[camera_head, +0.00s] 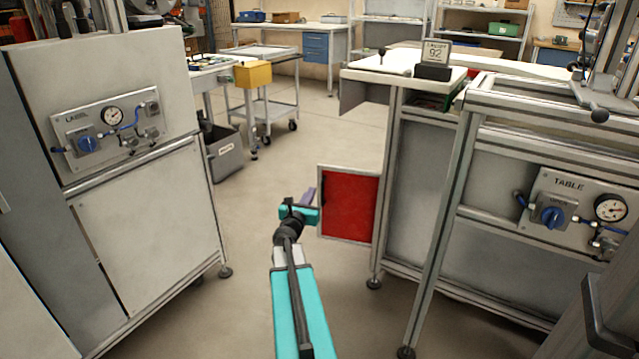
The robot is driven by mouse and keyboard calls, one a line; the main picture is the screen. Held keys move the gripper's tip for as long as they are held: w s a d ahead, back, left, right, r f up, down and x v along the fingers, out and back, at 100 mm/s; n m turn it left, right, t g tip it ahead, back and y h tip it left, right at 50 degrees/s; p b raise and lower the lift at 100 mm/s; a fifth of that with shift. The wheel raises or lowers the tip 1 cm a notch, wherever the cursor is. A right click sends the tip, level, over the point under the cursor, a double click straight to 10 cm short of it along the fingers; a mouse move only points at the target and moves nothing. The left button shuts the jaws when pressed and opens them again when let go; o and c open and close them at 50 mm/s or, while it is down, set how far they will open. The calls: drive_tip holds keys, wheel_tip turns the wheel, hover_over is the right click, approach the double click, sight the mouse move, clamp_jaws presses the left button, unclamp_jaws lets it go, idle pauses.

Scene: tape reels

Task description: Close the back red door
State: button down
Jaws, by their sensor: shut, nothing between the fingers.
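The red door (349,206) is a red panel in a pale metal frame. It stands out to the left from the far end of the grey machine on the right, swung open over the aisle. My teal and black arm reaches forward from the bottom middle. My gripper (308,196) is shut and empty just left of the door's free left edge, at about mid-height of the panel. My wrist partly hides the gripper, and I cannot tell whether it touches the door frame.
The right machine's frame (437,225) and the grey cabinet on the left (140,215) bound the aisle. A trolley (265,105) and a grey bin (224,155) stand beyond on the left. The floor (315,140) between them is clear.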

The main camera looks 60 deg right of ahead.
sight(323, 171)
drive_tip(key=shift+d, duration=0.1)
idle(0.3)
drive_tip(key=shift+b+x, duration=1.65)
drive_tip(key=shift+x, duration=5.25)
